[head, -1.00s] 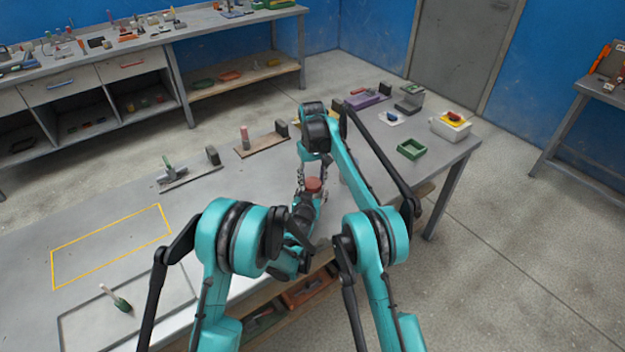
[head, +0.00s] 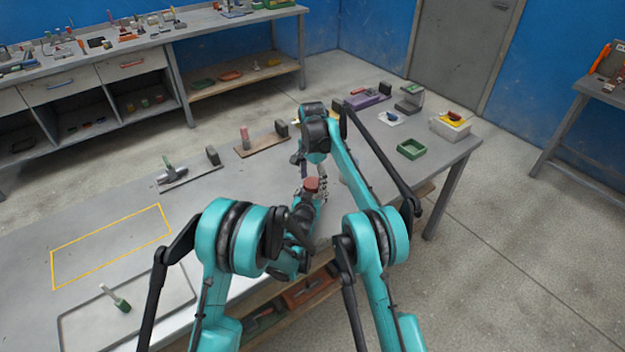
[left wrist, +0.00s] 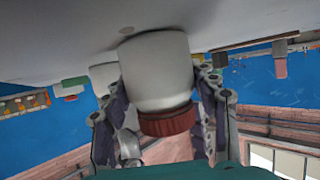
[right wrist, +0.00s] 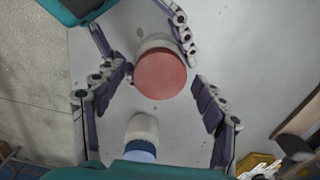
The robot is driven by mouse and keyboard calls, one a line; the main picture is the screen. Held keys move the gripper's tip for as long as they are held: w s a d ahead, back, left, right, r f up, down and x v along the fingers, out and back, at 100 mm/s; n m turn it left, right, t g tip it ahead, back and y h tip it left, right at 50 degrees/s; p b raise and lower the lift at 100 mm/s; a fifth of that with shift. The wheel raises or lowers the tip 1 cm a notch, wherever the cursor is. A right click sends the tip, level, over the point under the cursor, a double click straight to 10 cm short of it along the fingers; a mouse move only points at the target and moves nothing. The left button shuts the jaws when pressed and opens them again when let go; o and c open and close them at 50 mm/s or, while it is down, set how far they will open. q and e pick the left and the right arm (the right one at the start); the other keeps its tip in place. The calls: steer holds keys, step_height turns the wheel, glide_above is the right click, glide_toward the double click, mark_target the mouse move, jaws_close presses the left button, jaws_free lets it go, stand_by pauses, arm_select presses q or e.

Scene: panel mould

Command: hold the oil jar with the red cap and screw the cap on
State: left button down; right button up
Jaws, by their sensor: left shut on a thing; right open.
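The oil jar (left wrist: 157,68) is a pale, white body with a red cap (left wrist: 168,121) seated against its mouth. How far the cap is threaded cannot be told. My left gripper (left wrist: 155,92) is shut around the jar, a finger on each side. In the right wrist view the red cap (right wrist: 160,76) faces the camera, with left-gripper fingers beside the jar. My right gripper (right wrist: 163,74) is open, its fingers on either side of the cap with gaps. In the head view the cap (head: 312,184) shows below my right gripper (head: 311,172); the jar is mostly hidden.
A green tray (head: 411,149) and a white box (head: 451,128) stand on the bench's right part. Wooden fixtures (head: 262,143) line the back edge. A yellow outline (head: 110,246) and a brush (head: 119,302) are at left. The bench between is mostly clear.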

steer(key=shift+r, duration=2.3)
steer(key=shift+c, duration=0.3)
steer(key=n, duration=0.3)
steer(key=shift+r, duration=0.3)
steer(key=n, duration=0.2)
steer(key=r+n, duration=0.1)
steer(key=n, duration=0.1)
steer(key=shift+w+n, duration=0.1)
steer(key=shift+n, duration=0.3)
steer(key=n, duration=0.2)
steer(key=r+n, duration=0.1)
steer(key=n, duration=0.6)
steer(key=shift+r+n, duration=0.3)
steer(key=shift+r, duration=0.1)
steer(key=shift+f, duration=0.1)
